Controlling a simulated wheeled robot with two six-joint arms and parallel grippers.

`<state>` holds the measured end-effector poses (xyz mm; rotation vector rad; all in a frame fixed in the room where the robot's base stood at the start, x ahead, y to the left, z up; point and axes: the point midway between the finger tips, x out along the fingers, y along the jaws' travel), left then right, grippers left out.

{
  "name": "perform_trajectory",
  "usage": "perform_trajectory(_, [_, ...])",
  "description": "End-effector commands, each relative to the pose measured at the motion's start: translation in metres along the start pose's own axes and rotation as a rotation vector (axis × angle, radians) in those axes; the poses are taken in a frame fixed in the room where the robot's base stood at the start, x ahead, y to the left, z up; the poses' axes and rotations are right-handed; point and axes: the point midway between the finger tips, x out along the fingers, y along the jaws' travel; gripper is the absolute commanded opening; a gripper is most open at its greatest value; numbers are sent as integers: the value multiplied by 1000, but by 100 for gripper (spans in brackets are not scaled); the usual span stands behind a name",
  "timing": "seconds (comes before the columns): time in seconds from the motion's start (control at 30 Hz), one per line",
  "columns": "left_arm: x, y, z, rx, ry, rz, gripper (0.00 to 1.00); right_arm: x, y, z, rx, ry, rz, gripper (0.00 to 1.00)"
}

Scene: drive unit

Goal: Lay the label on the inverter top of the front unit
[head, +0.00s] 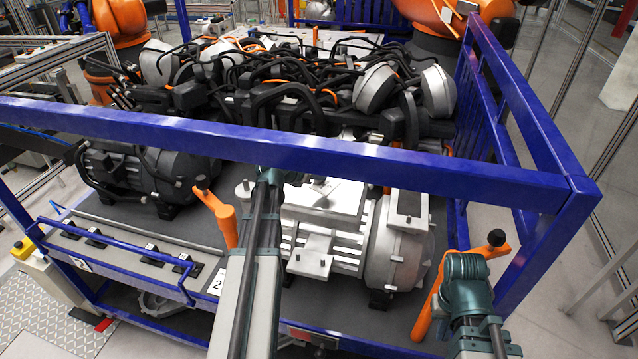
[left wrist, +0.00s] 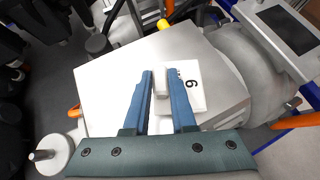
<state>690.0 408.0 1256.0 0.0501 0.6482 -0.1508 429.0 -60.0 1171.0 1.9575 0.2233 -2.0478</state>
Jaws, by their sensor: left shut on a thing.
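In the left wrist view my left gripper (left wrist: 161,76) is shut on the white label (left wrist: 190,103), which bears a black 6. The label is over the pale inverter top (left wrist: 112,88); I cannot tell whether it touches. In the head view the front unit's white inverter top (head: 345,205) is below the blue front rail, beside the ribbed grey motor. My left arm reaches up to the inverter from the bottom centre. The rail and my wrist hide the fingers there. Of my right arm only the teal wrist shows at the bottom right; its fingers are out of sight.
A blue rail (head: 420,165) crosses in front of the units. Orange levers with black knobs stand left (head: 222,215) and right (head: 440,280) of the front unit. Another motor (head: 150,170) stands to the left. Cabled units (head: 290,80) fill the cart behind.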

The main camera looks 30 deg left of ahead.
Motion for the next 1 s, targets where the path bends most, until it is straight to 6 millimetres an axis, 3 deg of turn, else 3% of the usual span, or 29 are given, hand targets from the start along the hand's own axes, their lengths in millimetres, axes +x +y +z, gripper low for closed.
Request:
perform_trajectory(0.13, [14, 1, 8, 1, -1, -2, 0, 2, 0, 0, 0, 0, 0, 0])
perform_trajectory(0.2, [20, 0, -6, -1, 0, -1, 0, 16, -2, -1, 1, 0, 0, 0])
perform_trajectory(0.4, [33, 0, -23, 0, 0, 0, 0, 38, -4, -3, 3, 2, 0, 0])
perform_trajectory(0.83, [34, 0, -25, 0, 0, 0, 0, 41, -4, -3, 4, 2, 0, 0])
perform_trajectory(0.87, [34, 0, -24, 0, 0, -1, 28, 40, -4, -3, 4, 2, 0, 0])
perform_trajectory(1.0, [33, 0, -24, 0, 0, -1, 53, 39, -4, -3, 4, 2, 0, 0])
